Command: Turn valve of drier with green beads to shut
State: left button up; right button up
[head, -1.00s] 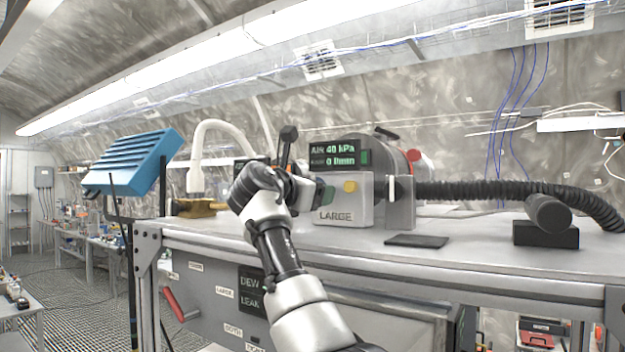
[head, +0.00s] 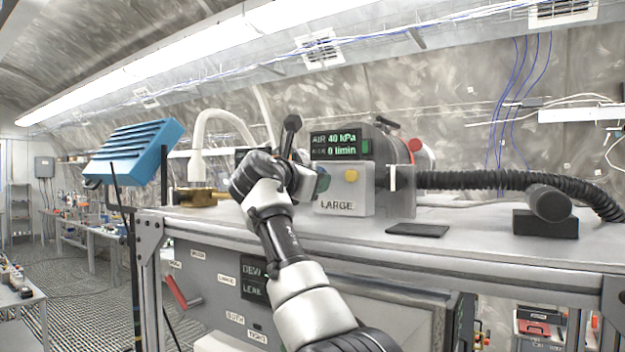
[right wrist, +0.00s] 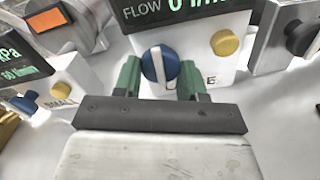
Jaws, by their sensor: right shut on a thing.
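A white box labelled LARGE (head: 343,200) stands on the bench, with a display reading AIR 40 kPa and 0 l/min. In the right wrist view a blue round knob with a white stripe (right wrist: 160,64) is on its front face; the stripe is close to upright. My right gripper (right wrist: 160,80) is shut on this knob, with one green finger on each side. In the head view my right gripper (head: 318,182) is at the left of the box's front and hides most of the knob. No drier with green beads can be made out. My left gripper is not in view.
A yellow button (right wrist: 225,42) is right of the knob. A box labelled SMALL (right wrist: 60,90) with its own blue knob (right wrist: 22,102) is to the left. A black ribbed hose (head: 490,180) runs right. A dark flat pad (head: 417,230) lies on the bench; bare bench surrounds it.

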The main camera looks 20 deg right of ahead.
jog(key=shift+a+r+m, duration=0.1)
jog(key=shift+m, duration=3)
jog(key=o, duration=0.9)
jog(key=shift+o, duration=0.2)
jog(key=shift+a, duration=0.1)
jog(key=b+v, duration=0.5)
jog(key=v, duration=0.5)
jog(key=shift+b, duration=0.4)
jog(key=shift+s+a, duration=0.25)
jog(key=shift+s, duration=0.05)
